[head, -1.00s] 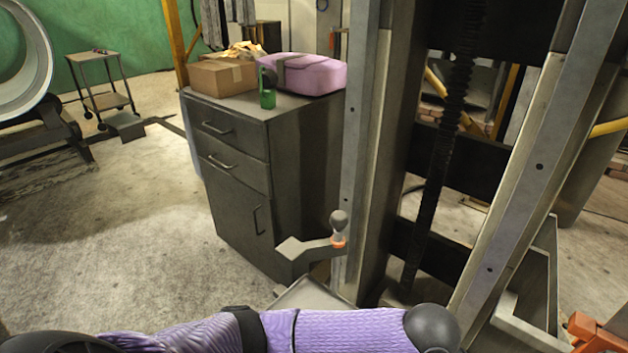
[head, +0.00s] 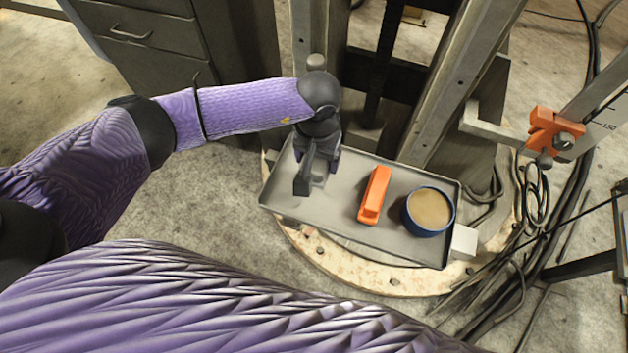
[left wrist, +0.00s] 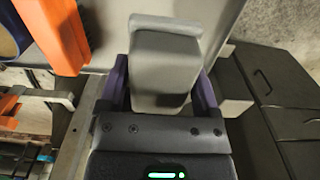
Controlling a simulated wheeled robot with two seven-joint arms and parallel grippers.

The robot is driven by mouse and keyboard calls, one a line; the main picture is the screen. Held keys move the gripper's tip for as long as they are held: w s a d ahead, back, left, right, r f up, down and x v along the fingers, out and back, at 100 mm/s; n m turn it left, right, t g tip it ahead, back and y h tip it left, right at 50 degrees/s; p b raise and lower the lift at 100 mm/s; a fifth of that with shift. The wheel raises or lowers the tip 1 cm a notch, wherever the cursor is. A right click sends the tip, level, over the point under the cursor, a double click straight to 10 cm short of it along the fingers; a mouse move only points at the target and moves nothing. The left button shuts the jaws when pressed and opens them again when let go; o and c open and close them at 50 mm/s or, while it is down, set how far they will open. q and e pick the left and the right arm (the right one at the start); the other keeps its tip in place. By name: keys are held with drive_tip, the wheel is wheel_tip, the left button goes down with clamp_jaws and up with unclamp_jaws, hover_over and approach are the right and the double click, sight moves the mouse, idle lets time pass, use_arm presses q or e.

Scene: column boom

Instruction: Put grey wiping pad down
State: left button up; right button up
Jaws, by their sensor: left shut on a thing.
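My left gripper (head: 312,178) points down over the left part of a grey metal tray (head: 345,229) in the head view. In the left wrist view, its two purple fingers (left wrist: 163,88) are shut on the grey wiping pad (left wrist: 165,65), a block with a rounded grey upper part. In the head view the gripper hides most of the pad. The pad is low over the tray floor; I cannot tell whether it touches. My right gripper is not in view.
An orange block-shaped tool (head: 374,194) and a blue round tub (head: 429,211) with tan contents are on the tray, right of the gripper. The steel column (head: 452,85) rises behind. An orange clamp (head: 552,135) and black cables (head: 540,245) are at the right.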

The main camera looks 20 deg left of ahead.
use_arm(q)
wheel_tip(320, 180, down, 8)
drive_tip(key=b, duration=0.2)
drive_tip(key=shift+s+b, duration=0.1)
drive_tip(key=shift+b, duration=0.2)
drive_tip(key=shift+f, duration=0.45)
drive_tip(key=shift+r, duration=0.1)
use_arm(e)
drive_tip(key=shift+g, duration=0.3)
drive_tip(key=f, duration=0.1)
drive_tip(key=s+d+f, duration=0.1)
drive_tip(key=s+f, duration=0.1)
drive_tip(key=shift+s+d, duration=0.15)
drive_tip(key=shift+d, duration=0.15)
use_arm(q)
drive_tip(key=o, duration=0.9)
drive_tip(key=shift+f, duration=0.25)
drive_tip(key=r+p, duration=0.1)
drive_tip(key=r, duration=0.4)
drive_tip(key=r+p, duration=0.2)
drive_tip(key=r, duration=0.2)
drive_tip(key=shift+w+d+r, duration=0.2)
drive_tip(key=shift+r, duration=0.35)
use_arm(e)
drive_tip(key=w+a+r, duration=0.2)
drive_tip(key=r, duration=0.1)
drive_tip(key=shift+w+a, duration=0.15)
